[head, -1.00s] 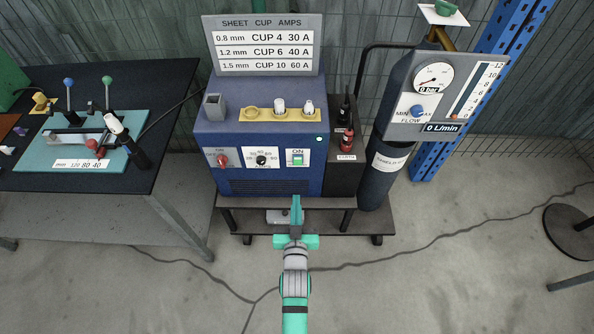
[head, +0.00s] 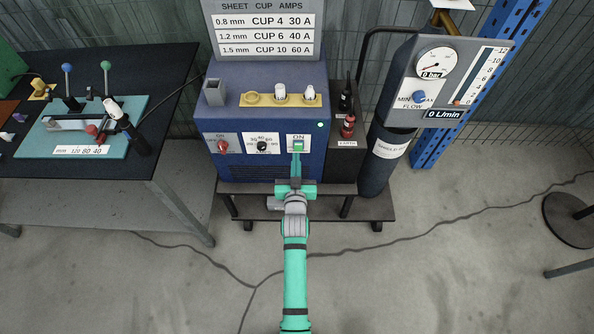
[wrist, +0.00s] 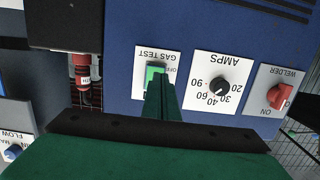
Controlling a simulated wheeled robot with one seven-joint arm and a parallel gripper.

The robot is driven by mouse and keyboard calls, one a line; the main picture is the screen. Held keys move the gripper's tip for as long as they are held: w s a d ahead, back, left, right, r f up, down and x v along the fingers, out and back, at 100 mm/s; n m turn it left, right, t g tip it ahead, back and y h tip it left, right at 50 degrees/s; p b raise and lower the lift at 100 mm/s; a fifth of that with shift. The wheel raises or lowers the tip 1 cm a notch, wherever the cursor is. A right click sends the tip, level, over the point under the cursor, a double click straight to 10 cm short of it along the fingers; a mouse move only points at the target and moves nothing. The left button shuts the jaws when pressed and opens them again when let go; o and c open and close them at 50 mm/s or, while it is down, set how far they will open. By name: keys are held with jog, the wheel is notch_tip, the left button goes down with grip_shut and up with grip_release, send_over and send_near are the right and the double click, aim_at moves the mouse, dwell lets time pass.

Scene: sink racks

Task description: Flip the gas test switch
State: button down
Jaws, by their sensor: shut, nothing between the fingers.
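The gas test switch (wrist: 154,73) is a green rocker on a white plate labelled GAS TEST, on the front of the blue welder box. In the wrist view my gripper (wrist: 160,88) covers the lower part of the switch. I cannot tell whether the fingertips touch it.
The amps knob (wrist: 219,87) and the red welder switch (wrist: 279,98) are beside the gas test plate. A gas cylinder (head: 378,165) with a flow gauge (head: 437,64) stands right of the box. A dark workbench (head: 165,120) is at the left. The floor in front is open.

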jog(key=shift+w+d+f, duration=0.1)
jog(key=shift+w+d, duration=0.05)
jog(key=shift+w, duration=0.35)
jog(key=shift+w+d+f, duration=0.1)
jog(key=shift+w, duration=0.4)
jog(key=shift+r, duration=0.1)
jog(key=shift+w, duration=0.2)
jog(key=shift+s, duration=0.1)
jog(key=shift+s+f, duration=0.2)
jog(key=shift+f, duration=0.05)
jog(key=s+f, duration=0.1)
jog(key=s, duration=1.2)
jog(key=shift+s+f, duration=0.3)
jog(key=shift+f, duration=0.1)
